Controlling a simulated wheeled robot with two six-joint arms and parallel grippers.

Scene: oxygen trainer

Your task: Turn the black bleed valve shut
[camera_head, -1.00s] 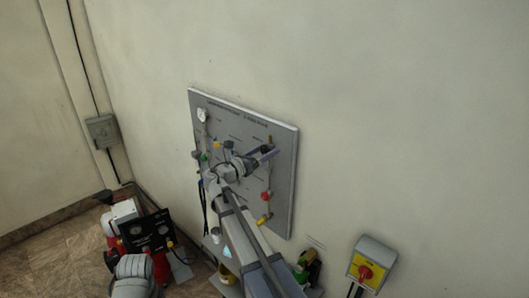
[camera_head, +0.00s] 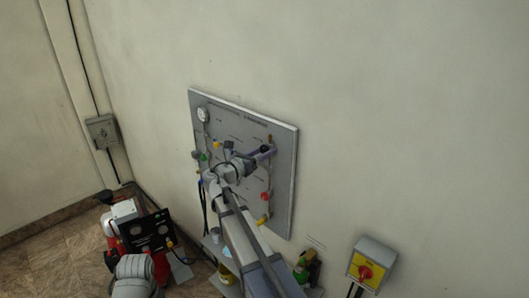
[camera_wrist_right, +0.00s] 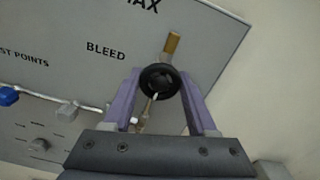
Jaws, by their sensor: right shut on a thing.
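The black bleed valve (camera_wrist_right: 158,79) is a round knob below a brass fitting, beside the word BLEED on the grey panel in the right wrist view. My right gripper (camera_wrist_right: 160,85) is shut on it, with one purple finger on each side of the knob. In the head view my right gripper (camera_head: 267,153) is at the upper right part of the panel (camera_head: 283,196); the knob there is small and partly hidden by the fingers. My left gripper is not seen.
A blue knob (camera_wrist_right: 9,96) is at the left in the wrist view. Red (camera_head: 265,196) and yellow (camera_head: 263,219) fittings sit below my right gripper. A red-handled switch box (camera_head: 371,264) is at lower right, and a red machine with a black gauge panel (camera_head: 147,232) at lower left.

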